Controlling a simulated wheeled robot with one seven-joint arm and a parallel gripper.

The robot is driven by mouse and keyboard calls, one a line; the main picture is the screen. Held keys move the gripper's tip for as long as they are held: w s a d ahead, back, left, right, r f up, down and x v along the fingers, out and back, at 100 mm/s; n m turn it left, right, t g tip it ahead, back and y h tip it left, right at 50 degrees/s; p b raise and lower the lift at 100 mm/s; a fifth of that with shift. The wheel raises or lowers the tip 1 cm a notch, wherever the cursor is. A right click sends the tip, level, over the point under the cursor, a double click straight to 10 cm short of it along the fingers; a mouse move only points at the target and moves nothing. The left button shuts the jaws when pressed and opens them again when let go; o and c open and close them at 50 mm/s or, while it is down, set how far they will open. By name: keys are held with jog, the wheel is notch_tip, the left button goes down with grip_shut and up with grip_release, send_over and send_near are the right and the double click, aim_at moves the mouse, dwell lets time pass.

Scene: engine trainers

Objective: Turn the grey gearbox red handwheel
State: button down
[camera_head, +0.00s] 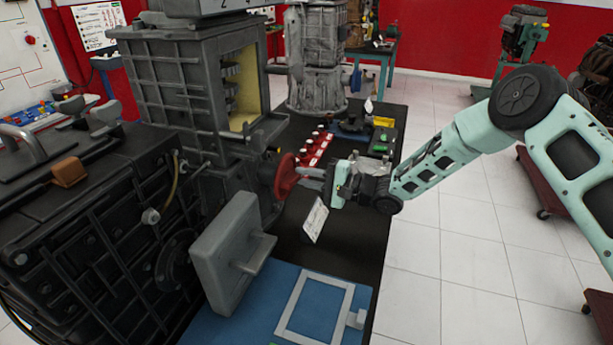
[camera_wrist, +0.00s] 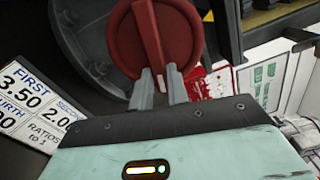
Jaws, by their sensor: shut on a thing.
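The red handwheel (camera_head: 286,176) is on the side of the grey gearbox (camera_head: 190,100), facing my arm. In the wrist view the handwheel (camera_wrist: 128,42) is a round red disc with a raised bar across it. The bar (camera_wrist: 150,35) stands nearly upright, leaning slightly left at its top. My gripper (camera_head: 308,176) reaches the handwheel from the right. In the wrist view my gripper's two grey fingers (camera_wrist: 157,84) are at the lower end of the bar, one on each side, shut on it. The exact contact is partly hidden.
A white card with ratios (camera_head: 316,220) stands just below my gripper. A grey block with a handle (camera_head: 228,250) is in front, by a blue mat (camera_head: 270,320). Open tiled floor (camera_head: 440,250) is at the right.

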dwell(0.4)
jog(key=c, duration=1.4)
grip_release()
jog(key=shift+o, duration=0.2)
jog(key=b+v, duration=0.2)
jog(key=v, duration=1.5)
jog(key=shift+d, duration=0.25)
jog(key=shift+s, duration=0.1)
jog(key=a+r+n+h, duration=0.3)
jog(key=a+h, duration=0.2)
jog(key=s+a+r+n+h, duration=0.2)
jog(key=s+r+n+h, duration=0.15)
jog(key=s+h, duration=0.25)
jog(key=s+d+r+n+g+h, duration=0.1)
jog(key=s+n+g, duration=0.1)
jog(key=s, duration=0.7)
jog(key=s+d+r+n+g+h, duration=0.2)
jog(key=s+n, duration=0.1)
jog(key=s, duration=0.7)
jog(key=s+d+r+n+g+h+p, duration=0.1)
jog(key=s+n+g+h, duration=0.1)
jog(key=s, duration=0.8)
jog(key=shift+d+r+n, duration=0.35)
jog(key=shift+r, duration=0.05)
